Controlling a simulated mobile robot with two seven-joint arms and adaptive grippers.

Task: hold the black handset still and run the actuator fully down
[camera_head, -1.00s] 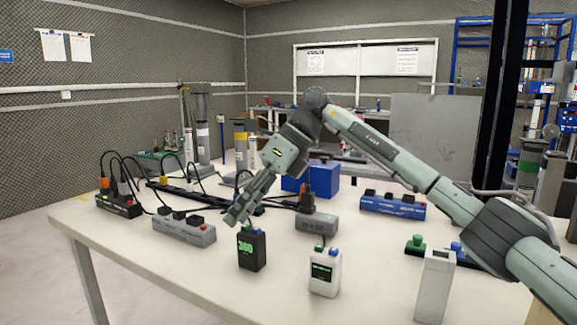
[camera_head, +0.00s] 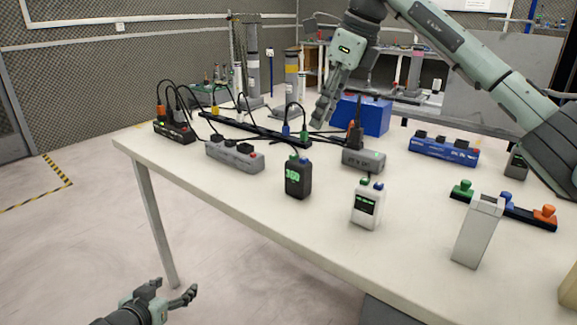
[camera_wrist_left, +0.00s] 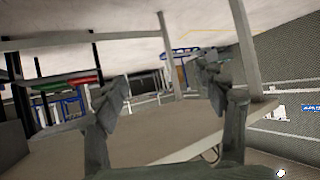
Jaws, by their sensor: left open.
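The black handset (camera_head: 298,177) stands upright on the white table, with a lit green display and a green and a blue button on top. Nothing touches it. My left gripper (camera_head: 177,289) is open and empty, low in front of the table's left end and well apart from the handset. Its two spread fingers show in the left wrist view (camera_wrist_left: 163,92), with nothing between them. My right gripper (camera_head: 324,112) hangs above and behind the handset, clear of it; I cannot tell whether its fingers are open. Upright columns (camera_head: 252,70) stand behind the table; I cannot tell which is the actuator.
A white handset (camera_head: 367,204) stands right of the black one. A grey box (camera_head: 478,232), a grey power strip (camera_head: 234,155), a blue power strip (camera_head: 443,149) and a blue box (camera_head: 363,116) are also on the table (camera_head: 250,205). Cables run along its back left. The front left tabletop is clear.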

